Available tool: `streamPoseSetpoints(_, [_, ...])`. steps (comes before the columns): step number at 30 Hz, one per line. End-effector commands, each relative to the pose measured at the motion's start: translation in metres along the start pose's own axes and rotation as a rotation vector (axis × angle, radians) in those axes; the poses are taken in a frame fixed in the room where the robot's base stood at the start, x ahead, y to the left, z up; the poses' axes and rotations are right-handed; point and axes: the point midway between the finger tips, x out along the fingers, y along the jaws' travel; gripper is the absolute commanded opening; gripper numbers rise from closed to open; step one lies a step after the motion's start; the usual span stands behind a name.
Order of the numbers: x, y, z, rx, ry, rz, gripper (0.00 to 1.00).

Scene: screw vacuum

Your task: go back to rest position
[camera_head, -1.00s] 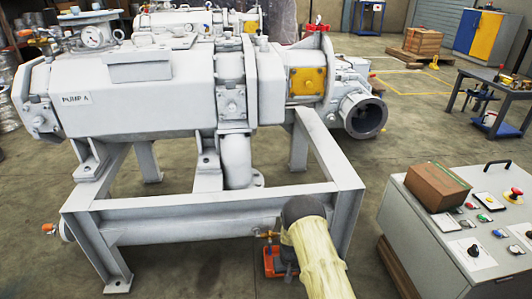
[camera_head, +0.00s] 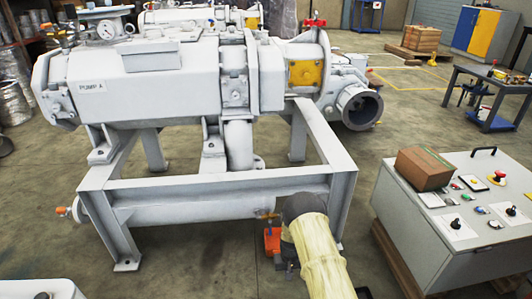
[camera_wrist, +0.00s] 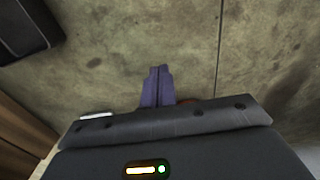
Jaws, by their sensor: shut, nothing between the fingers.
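My gripper shows in the wrist view (camera_wrist: 157,84) as two purple-grey fingers pressed together, with nothing between them. Bare concrete floor lies beyond the fingertips. In the head view my arm, in a pale yellow sleeve, reaches up from the bottom edge and ends in a dark wrist at the front beam of the pump frame (camera_head: 190,190). The large grey pump (camera_head: 165,85), labelled PUMP A, stands on this frame. A small brass-coloured valve (camera_head: 267,215) shows just left of the wrist.
A grey control box (camera_head: 435,225) with buttons and a brown box (camera_head: 424,168) on top stands at right. An orange object (camera_head: 272,240) sits low beside my wrist. A white surface (camera_head: 40,289) shows at bottom left. Floor is open left of the frame.

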Motion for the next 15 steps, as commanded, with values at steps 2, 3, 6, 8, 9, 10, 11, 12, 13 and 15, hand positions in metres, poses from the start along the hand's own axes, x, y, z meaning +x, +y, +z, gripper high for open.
streamPoseSetpoints(2, [-0.014,0.001,-0.003,0.003,0.008,-0.001,0.0])
streamPoseSetpoints(3, [-0.02,0.002,-0.002,0.005,0.009,-0.001,0.0])
streamPoseSetpoints(6, [-0.034,0.003,-0.003,0.009,0.014,-0.002,0.0])
streamPoseSetpoints(8, [-0.045,0.004,-0.003,0.012,0.017,-0.002,0.0])
streamPoseSetpoints(9, [-0.052,0.005,-0.003,0.014,0.019,-0.003,0.0])
streamPoseSetpoints(10, [-0.058,0.006,-0.003,0.016,0.021,-0.003,0.0])
streamPoseSetpoints(11, [-0.065,0.006,-0.003,0.017,0.023,-0.004,0.0])
streamPoseSetpoints(12, [-0.073,0.007,-0.003,0.02,0.026,-0.004,0.0])
streamPoseSetpoints(13, [-0.081,0.008,-0.002,0.022,0.028,-0.005,0.0])
streamPoseSetpoints(15, [-0.099,0.01,-0.002,0.027,0.035,-0.006,0.0])
